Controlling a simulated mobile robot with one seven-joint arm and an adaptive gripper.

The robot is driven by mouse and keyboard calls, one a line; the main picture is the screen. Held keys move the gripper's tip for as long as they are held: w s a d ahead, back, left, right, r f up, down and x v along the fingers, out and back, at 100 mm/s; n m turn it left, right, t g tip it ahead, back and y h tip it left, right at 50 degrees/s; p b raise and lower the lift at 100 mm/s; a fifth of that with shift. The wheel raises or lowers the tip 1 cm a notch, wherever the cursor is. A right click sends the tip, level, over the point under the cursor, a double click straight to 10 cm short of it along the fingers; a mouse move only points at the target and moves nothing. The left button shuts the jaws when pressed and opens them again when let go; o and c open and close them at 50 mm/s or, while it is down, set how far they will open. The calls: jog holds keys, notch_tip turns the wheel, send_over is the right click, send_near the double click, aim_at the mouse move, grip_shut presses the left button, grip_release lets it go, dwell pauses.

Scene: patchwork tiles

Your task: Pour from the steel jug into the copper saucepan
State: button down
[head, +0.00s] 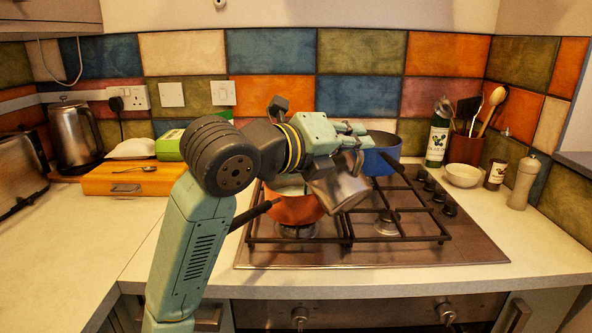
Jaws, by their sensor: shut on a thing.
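My gripper (352,139) is above the hob, shut on the steel jug (342,186). The jug is strongly tilted and hangs below the fingers, just above and right of the copper saucepan (293,209). The saucepan is orange-copper and stands on a left burner, with its dark handle pointing to the lower left. The jug and my arm hide part of the saucepan's rim and inside. I cannot see any stream between the jug and the saucepan, nor what the jug holds.
A blue pot (380,157) stands on the back of the hob (440,247), close behind the jug. A green bottle (438,135), a white bowl (462,175) and a utensil holder (464,150) stand at the right. A wooden board (125,181) and kettle (74,137) are at the left.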

aim_at(363, 187)
jog(key=shift+r, duration=0.1)
jog(key=f+m+b, duration=0.1)
jog(key=b, duration=0.1)
jog(key=s+d+f+m+b, duration=0.1)
jog(key=f+b, duration=0.1)
jog(key=s+f+m+b, duration=0.1)
jog(key=b, duration=0.2)
jog(key=shift+s+d+f+t, duration=0.15)
jog(key=shift+d+t, duration=0.1)
jog(key=shift+t, duration=0.15)
jog(key=shift+s+d+f+m+b, duration=0.1)
jog(key=shift+s+d+m+b, duration=0.05)
jog(key=shift+m+b, duration=0.2)
jog(key=shift+r, duration=0.25)
jog(key=s+d+f+m+b, duration=0.1)
jog(key=s+f+m+b, duration=0.1)
jog(key=b, duration=0.4)
jog(key=s+d+f+m+t+b, duration=0.1)
jog(key=s+d+f+m+b, duration=0.1)
jog(key=f+m+b, duration=0.2)
jog(key=f+b, duration=0.1)
jog(key=b, duration=0.2)
jog(key=shift+s+d+f+t, duration=0.3)
jog(key=shift+s+f, duration=0.05)
jog(key=shift+f, duration=0.05)
